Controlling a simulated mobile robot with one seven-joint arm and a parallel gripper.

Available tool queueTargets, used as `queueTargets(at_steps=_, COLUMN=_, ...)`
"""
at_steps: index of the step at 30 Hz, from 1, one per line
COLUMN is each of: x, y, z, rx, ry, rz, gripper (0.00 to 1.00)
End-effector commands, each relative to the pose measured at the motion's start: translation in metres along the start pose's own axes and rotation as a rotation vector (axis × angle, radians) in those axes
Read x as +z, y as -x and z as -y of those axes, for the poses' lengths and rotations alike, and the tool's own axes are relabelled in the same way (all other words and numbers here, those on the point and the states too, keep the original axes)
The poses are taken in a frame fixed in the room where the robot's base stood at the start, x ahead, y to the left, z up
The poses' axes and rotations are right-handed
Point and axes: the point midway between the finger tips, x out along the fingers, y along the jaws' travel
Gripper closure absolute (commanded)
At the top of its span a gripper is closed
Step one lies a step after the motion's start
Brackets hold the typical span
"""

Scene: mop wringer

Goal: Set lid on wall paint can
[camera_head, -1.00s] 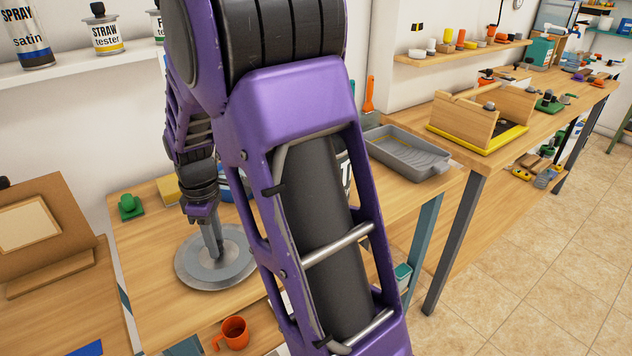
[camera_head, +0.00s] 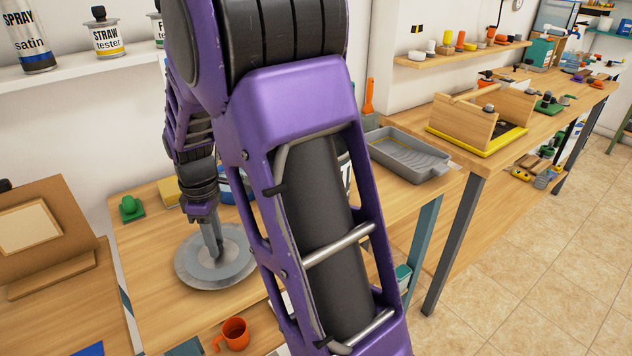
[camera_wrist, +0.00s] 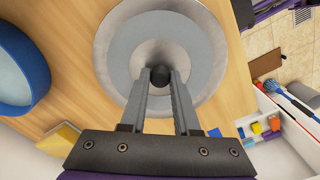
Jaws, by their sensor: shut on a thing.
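The lid is a round grey metal disc (camera_head: 188,268) with a raised centre, at the front left of the wooden bench. It fills the top middle of the wrist view (camera_wrist: 212,50). My gripper (camera_head: 217,254) points down at its middle. In the wrist view my gripper (camera_wrist: 160,78) is shut on the lid's small dark knob. I cannot tell whether the lid touches the bench. A blue round container (camera_wrist: 40,72), perhaps the paint can, stands apart at the left in the wrist view. In the head view my arm hides most of the blue container (camera_head: 227,190).
A green object (camera_head: 130,207) and a yellow block (camera_head: 168,191) lie toward the wall. An orange mug (camera_head: 234,333) is in front of the lid, lower in the picture. A grey paint tray (camera_head: 408,155) lies right of my arm. Bare bench surrounds the lid's left side.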

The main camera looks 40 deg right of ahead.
Motion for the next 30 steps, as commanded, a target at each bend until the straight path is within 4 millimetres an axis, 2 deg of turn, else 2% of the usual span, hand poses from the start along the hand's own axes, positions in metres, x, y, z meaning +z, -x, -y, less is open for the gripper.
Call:
queueTargets(at_steps=21, x=0.000, y=0.039, z=0.000, rx=0.001, ry=0.000, rz=-0.001, gripper=1.00)
queueTargets(at_steps=30, x=0.000, y=0.041, z=0.000, rx=0.001, ry=0.000, rz=-0.001, gripper=1.00)
